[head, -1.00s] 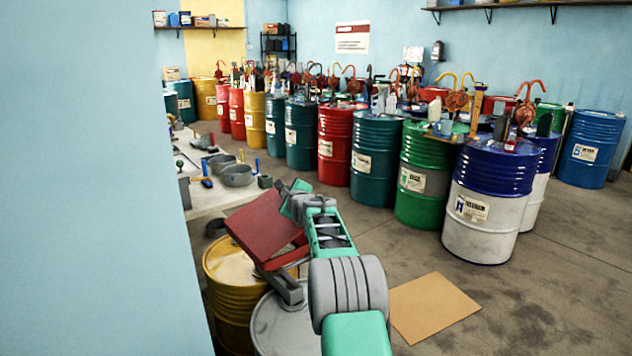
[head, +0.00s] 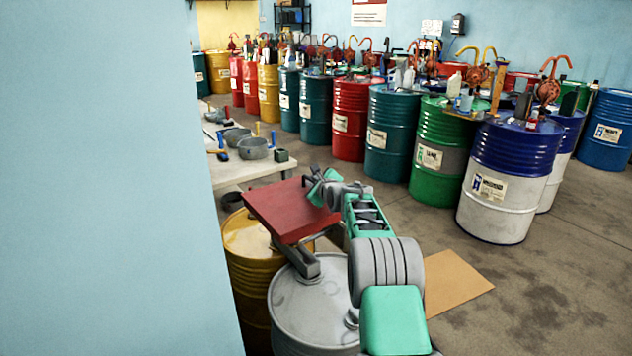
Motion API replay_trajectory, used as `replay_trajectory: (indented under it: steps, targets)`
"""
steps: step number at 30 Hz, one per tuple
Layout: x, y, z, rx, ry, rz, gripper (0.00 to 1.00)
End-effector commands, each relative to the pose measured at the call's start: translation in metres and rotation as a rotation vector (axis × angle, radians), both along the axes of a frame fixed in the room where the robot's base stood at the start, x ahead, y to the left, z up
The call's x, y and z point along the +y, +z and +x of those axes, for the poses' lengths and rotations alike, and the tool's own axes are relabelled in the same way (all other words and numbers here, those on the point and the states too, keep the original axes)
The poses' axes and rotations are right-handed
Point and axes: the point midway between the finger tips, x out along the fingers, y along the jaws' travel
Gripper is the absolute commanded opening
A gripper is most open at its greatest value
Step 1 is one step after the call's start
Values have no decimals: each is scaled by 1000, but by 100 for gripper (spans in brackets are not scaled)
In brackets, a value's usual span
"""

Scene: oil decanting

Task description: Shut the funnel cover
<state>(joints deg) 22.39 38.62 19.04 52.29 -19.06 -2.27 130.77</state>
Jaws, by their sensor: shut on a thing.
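The funnel cover (head: 285,210) is a flat red square plate in the head view, near level with a slight tilt. It lies above a yellow drum (head: 245,262) and a grey-topped drum (head: 300,318). A grey hinge bracket (head: 302,262) shows at its near edge. The funnel under the cover is mostly hidden. My gripper (head: 314,182) is at the cover's far right edge and is shut on it; the fingertips are small and the exact contact is hard to see.
A pale wall fills the left side. A workbench (head: 235,172) with grey pans (head: 255,148) stands behind the cover. A row of drums with pumps, including a blue-and-white one (head: 505,190), stands to the right. Cardboard (head: 452,285) lies on otherwise clear floor.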

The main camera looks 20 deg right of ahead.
Motion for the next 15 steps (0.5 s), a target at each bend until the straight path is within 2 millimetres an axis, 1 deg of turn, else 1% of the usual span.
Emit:
replay_trajectory:
  steps: [3,4,11,12,15]
  targets:
    - [1,-2,0,2,2,2,0]
    - [1,-2,0,2,2,2,14]
    - [-1,-2,0,1,0,1,33]
    - [-1,-2,0,2,-1,1,35]
    - [-1,-1,0,1,-2,1,35]
